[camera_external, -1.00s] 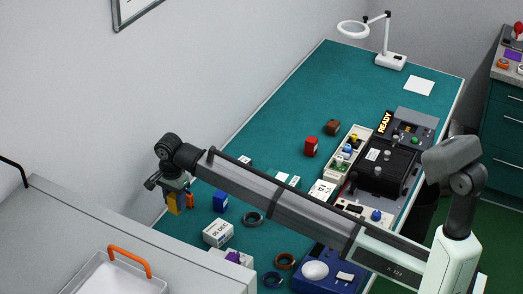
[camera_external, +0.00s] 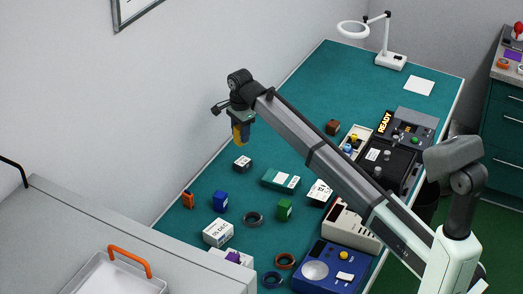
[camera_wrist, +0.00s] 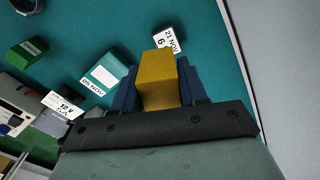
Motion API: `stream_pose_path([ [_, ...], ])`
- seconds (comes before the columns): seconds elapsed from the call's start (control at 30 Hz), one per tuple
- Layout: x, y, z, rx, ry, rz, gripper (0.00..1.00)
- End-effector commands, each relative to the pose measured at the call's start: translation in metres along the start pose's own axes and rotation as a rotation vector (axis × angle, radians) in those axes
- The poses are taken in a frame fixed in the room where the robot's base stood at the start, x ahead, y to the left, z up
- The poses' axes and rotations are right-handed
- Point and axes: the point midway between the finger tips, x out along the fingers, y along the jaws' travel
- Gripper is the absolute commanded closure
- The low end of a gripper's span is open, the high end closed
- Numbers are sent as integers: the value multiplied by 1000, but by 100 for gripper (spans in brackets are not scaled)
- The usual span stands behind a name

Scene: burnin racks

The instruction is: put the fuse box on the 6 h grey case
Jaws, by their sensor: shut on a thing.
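My gripper (camera_external: 240,122) is shut on a yellow block (camera_external: 240,136), which I take to be the fuse box, and holds it in the air. In the wrist view the yellow block (camera_wrist: 157,75) sits between the dark blue fingers. A small dark grey case (camera_external: 242,163) with a white top label lies on the green mat, below the held block in the external view. In the wrist view this case (camera_wrist: 176,46) shows just beyond the block, its label reading "21 NOV" and "6", partly hidden by the block.
A teal case (camera_external: 281,180), a green block (camera_external: 284,209), a blue block (camera_external: 220,201), an orange block (camera_external: 188,200) and a white box (camera_external: 217,233) stand nearby. The wall borders the mat on the left.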

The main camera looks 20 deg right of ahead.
Motion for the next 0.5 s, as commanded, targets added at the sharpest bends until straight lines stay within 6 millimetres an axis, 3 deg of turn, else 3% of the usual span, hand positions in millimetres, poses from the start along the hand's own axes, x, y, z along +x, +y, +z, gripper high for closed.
stream_pose_path([
  [0.07, -4, -8, -17, -21, 0, 0, 88],
  [0.5, -7, -14, -15, -360, -2, 15, 88],
])
